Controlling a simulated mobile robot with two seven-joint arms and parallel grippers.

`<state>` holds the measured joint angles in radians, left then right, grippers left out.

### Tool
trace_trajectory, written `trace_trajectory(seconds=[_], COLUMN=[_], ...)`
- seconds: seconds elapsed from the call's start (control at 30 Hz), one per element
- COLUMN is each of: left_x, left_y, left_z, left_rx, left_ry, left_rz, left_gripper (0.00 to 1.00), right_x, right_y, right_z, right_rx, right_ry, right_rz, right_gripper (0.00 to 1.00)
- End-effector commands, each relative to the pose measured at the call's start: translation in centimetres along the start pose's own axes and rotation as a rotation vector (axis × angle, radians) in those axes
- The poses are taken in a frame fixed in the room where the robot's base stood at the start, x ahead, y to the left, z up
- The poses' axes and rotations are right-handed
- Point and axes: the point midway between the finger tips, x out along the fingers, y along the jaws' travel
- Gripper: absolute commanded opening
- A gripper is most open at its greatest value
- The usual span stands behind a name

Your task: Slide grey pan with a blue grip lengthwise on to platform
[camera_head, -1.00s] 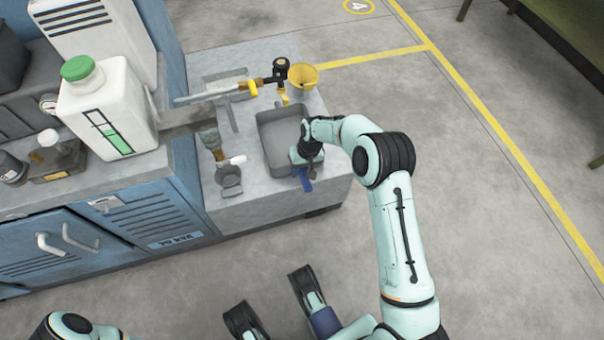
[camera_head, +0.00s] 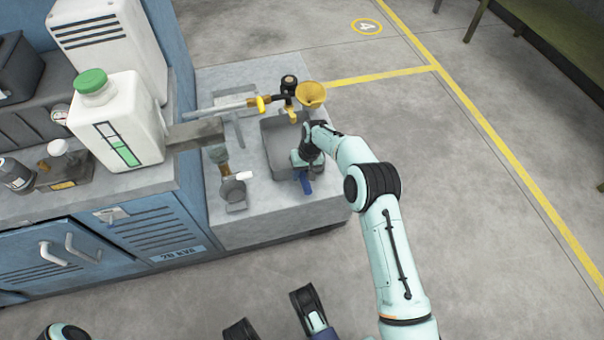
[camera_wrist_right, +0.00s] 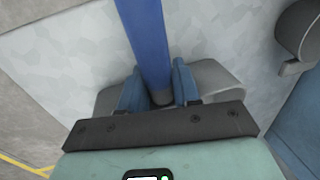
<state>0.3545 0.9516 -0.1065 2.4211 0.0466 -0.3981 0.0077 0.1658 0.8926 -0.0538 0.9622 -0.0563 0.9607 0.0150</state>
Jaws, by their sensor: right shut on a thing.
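The grey pan (camera_head: 278,145) is a rectangular open tray. It appears to rest on the light grey platform (camera_head: 232,222), near its right side, with its long side running from back to front. Its blue grip (camera_head: 306,184) points toward the front edge of the platform. My right gripper (camera_head: 305,163) is at the pan's front end, shut on the blue grip. In the right wrist view, the blue grip (camera_wrist_right: 148,40) runs between the two blue fingers of the right gripper (camera_wrist_right: 158,88), with part of the grey pan (camera_wrist_right: 215,77) behind them.
A yellow funnel (camera_head: 311,93) and a pipe with a black-topped valve (camera_head: 288,86) stand behind the pan. A white jug with a green cap (camera_head: 118,125) stands farther left.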

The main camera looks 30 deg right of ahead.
Motion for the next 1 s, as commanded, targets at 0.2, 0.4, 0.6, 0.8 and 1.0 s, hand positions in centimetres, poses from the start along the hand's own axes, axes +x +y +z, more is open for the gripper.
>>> trace_trajectory(seconds=[0.2,0.4,0.6,0.8,1.0], left_x=[0.0,0.0,0.0,0.0,0.0], left_y=[0.0,0.0,0.0,0.0,0.0], left_z=[0.0,0.0,0.0,0.0,0.0], left_rx=[0.0,0.0,0.0,0.0,0.0], left_ry=[0.0,0.0,0.0,0.0,0.0], left_rz=[0.0,0.0,0.0,0.0,0.0], left_gripper=[0.43,0.43,0.43,0.43,0.43], right_x=[0.0,0.3,0.7,0.9,0.9], right_y=[0.0,0.1,0.1,0.2,0.2], right_z=[-0.1,-0.1,-0.1,0.0,0.0], right_rx=[-0.001,0.0,0.0,0.0,0.0], right_ry=[0.003,0.002,0.003,0.002,0.0], right_rz=[0.0,0.0,0.0,0.0,0.0], right_gripper=[0.0,0.0,0.0,0.0,0.51])
